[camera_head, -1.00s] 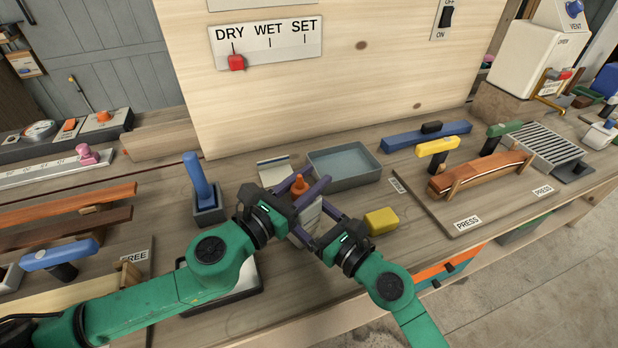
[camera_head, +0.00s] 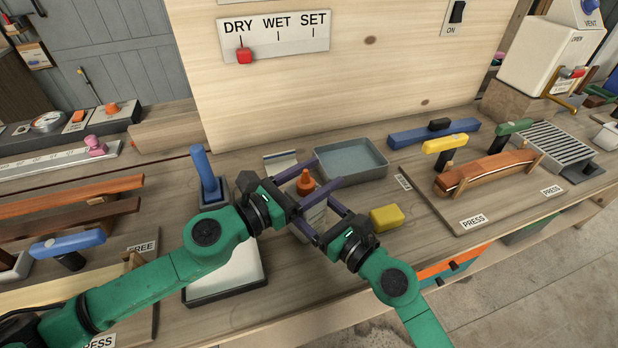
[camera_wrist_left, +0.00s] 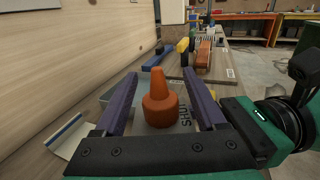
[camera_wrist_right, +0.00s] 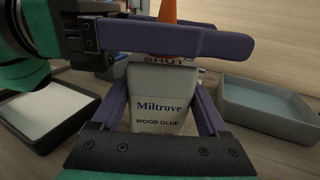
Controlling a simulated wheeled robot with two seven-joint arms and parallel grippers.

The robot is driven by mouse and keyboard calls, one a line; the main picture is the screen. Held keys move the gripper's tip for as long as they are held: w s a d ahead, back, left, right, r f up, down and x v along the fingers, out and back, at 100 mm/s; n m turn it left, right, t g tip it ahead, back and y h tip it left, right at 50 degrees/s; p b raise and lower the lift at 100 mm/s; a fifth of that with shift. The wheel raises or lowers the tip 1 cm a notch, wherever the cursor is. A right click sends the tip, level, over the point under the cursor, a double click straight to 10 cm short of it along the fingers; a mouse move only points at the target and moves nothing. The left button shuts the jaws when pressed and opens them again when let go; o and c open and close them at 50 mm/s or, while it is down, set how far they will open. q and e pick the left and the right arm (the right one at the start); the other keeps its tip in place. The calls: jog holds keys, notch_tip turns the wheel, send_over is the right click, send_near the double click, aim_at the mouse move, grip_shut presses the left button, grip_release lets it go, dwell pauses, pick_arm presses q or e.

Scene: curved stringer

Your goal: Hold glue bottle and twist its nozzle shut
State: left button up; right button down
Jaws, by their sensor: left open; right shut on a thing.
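The glue bottle (camera_wrist_right: 158,98) is pale, with a "Miltrove wood glue" label, and stands upright on the bench. Its orange nozzle (camera_wrist_left: 160,105) points up, and the word "SHUT" shows beside the nozzle's base. My right gripper (camera_head: 318,222) is shut on the bottle body, one finger on each side. My left gripper (camera_head: 323,172) is open, its purple fingers on either side of the nozzle with a gap to each. In the head view the nozzle (camera_head: 306,182) shows between the left fingers; the bottle is partly hidden by the grippers.
A grey tray (camera_head: 348,173) stands behind the bottle. A yellow block (camera_head: 387,218) lies to the right, and a blue-handled tool stands in a holder (camera_head: 214,192) to the left. A white-topped pad (camera_head: 226,283) lies below my left arm.

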pick_arm(q)
jog(key=v, duration=1.2)
